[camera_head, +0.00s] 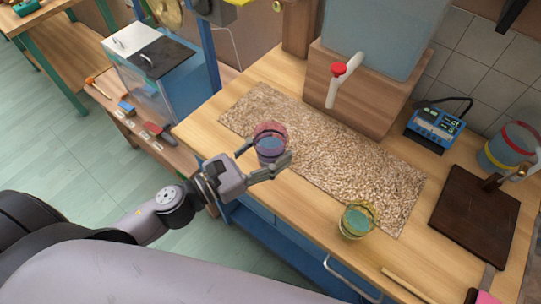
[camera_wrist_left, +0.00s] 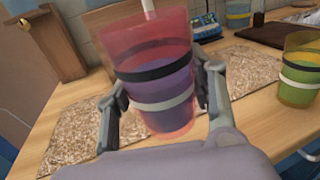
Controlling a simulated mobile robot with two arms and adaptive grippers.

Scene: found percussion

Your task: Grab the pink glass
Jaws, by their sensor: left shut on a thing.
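The pink glass (camera_head: 269,138) is see-through, with purple-blue contents or tint in its lower part. It stands upright at the front left edge of the speckled mat, and I cannot tell whether it touches the mat. In the left wrist view the pink glass (camera_wrist_left: 155,75) shows a black band and a white band. My left gripper (camera_head: 265,165) has its fingers on either side of the glass, shut on it. The fingers also show in the left wrist view (camera_wrist_left: 160,95). My right gripper is not in view.
A yellow-green glass (camera_head: 357,221) stands at the front of the speckled mat (camera_head: 325,160). A wooden block with a red-topped white tap (camera_head: 338,70) is behind. A blue device (camera_head: 435,126) and dark board (camera_head: 474,212) lie right. Bare wood (camera_head: 300,215) shows in front.

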